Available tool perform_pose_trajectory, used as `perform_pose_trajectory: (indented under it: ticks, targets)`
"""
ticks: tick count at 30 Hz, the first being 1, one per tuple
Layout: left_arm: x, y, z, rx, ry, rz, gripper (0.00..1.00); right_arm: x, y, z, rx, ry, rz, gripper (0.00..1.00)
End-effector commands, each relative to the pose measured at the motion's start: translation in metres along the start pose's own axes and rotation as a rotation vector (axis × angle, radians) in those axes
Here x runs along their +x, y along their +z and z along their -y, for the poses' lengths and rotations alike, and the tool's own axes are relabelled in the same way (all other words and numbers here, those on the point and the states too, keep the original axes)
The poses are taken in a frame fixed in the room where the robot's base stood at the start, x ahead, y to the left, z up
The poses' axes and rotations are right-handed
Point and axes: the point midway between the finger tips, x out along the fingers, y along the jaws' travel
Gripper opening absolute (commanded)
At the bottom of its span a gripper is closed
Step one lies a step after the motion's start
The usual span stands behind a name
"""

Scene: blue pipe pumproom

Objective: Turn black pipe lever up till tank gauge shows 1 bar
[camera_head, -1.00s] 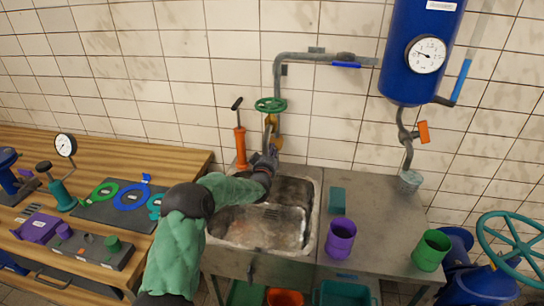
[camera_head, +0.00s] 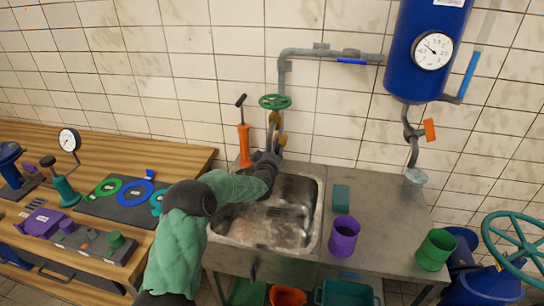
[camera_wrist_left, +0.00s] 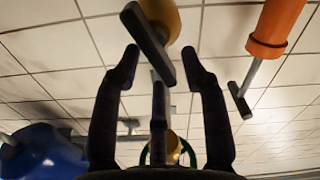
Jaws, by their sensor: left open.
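The black lever (camera_wrist_left: 148,42) shows in the left wrist view, attached to a yellow valve body (camera_wrist_left: 163,18). In the head view the yellow valve (camera_head: 274,118) is on the pipe below a green handwheel (camera_head: 275,102); its lever is mostly hidden by my gripper. My left gripper (camera_head: 270,150) is open just below the valve. In the wrist view its fingers (camera_wrist_left: 160,58) are spread around the lever's lower end; contact cannot be told. The round white gauge (camera_head: 433,51) is on the blue tank (camera_head: 408,82). Its needle points up-left; the exact value is too small to read. My right gripper is not visible.
The sink (camera_head: 262,232) lies below my left arm. An orange pump (camera_head: 244,146) with a black handle stands close left of the valve; it also shows in the wrist view (camera_wrist_left: 276,28). A blue-handled valve (camera_head: 352,61) is on the upper pipe. Purple (camera_head: 343,236) and green (camera_head: 435,250) cups stand on the counter.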

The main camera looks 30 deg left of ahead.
Motion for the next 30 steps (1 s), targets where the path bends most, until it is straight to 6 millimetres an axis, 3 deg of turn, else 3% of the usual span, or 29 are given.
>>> perform_pose_trajectory:
  ticks: [21, 30]
  targets:
    - [-0.103, 0.0, 0.0, 0.0, 0.0, 0.001, 0.44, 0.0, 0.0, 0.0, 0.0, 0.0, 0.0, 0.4]
    - [-0.117, 0.0, 0.0, 0.0, 0.0, 0.0, 0.44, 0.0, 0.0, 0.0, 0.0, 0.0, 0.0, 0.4]
